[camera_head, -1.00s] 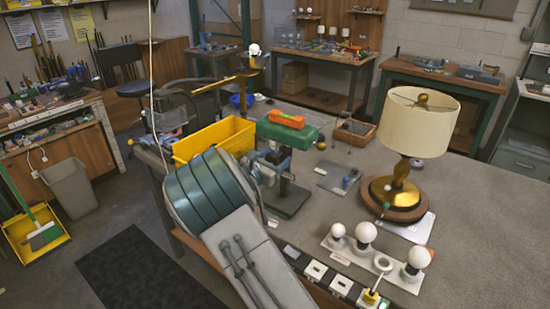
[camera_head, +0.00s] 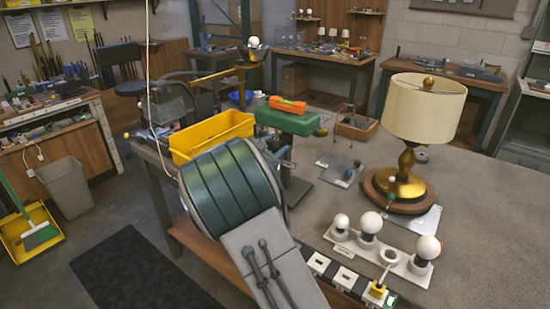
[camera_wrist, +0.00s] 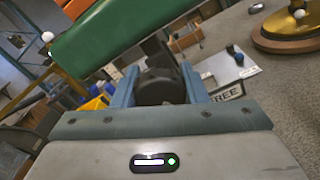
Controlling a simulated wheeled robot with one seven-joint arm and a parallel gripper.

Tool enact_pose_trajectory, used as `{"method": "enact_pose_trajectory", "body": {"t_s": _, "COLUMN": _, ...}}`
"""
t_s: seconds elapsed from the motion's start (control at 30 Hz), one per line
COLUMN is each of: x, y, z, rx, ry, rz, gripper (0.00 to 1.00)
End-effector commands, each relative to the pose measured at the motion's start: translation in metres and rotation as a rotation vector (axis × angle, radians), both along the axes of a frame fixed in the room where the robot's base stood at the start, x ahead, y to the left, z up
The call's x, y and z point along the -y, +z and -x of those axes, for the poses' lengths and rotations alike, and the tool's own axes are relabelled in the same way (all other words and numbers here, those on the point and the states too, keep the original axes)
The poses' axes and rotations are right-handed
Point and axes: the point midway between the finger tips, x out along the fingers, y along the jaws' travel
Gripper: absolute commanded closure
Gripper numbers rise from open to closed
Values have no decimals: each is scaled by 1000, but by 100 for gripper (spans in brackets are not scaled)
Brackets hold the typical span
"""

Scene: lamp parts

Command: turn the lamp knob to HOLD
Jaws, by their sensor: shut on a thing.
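A dark round knob (camera_wrist: 158,88) sits between the blue fingers of my gripper (camera_wrist: 159,78) in the wrist view. My gripper is shut on it. A plate reading FREE (camera_wrist: 225,92) lies just right of the knob; I see no HOLD label. In the head view my arm hides the knob and most of my gripper. The lamp (camera_head: 423,110), with a cream shade and brass stem, stands upright on the bench to the right. Its round wooden base also shows at the upper right of the wrist view (camera_wrist: 285,38).
A green block-like part (camera_head: 288,121) with an orange level (camera_head: 288,104) on top stands close to my gripper. A yellow bin (camera_head: 212,136) is left of it. Several white bulbs (camera_head: 370,222) stand on a strip at the front. Bench right of the lamp is clear.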

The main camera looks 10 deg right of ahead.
Motion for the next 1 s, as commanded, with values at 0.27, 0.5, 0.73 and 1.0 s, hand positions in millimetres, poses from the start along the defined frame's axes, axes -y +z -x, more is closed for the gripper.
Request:
{"method": "enact_pose_trajectory", "body": {"t_s": 0.27, "x": 1, "y": -9, "z": 0, "rx": 167, "ry": -1, "rz": -181, "gripper": 84}}
{"method": "enact_pose_trajectory", "body": {"t_s": 0.5, "x": 1, "y": -10, "z": 1, "rx": 308, "ry": -1, "rz": -332, "gripper": 84}}
{"method": "enact_pose_trajectory", "body": {"t_s": 0.73, "x": 1, "y": -10, "z": 1, "rx": 441, "ry": 0, "rz": -479, "gripper": 84}}
{"method": "enact_pose_trajectory", "body": {"t_s": 1.0, "x": 1, "y": -10, "z": 1, "rx": 602, "ry": 0, "rz": -653, "gripper": 84}}
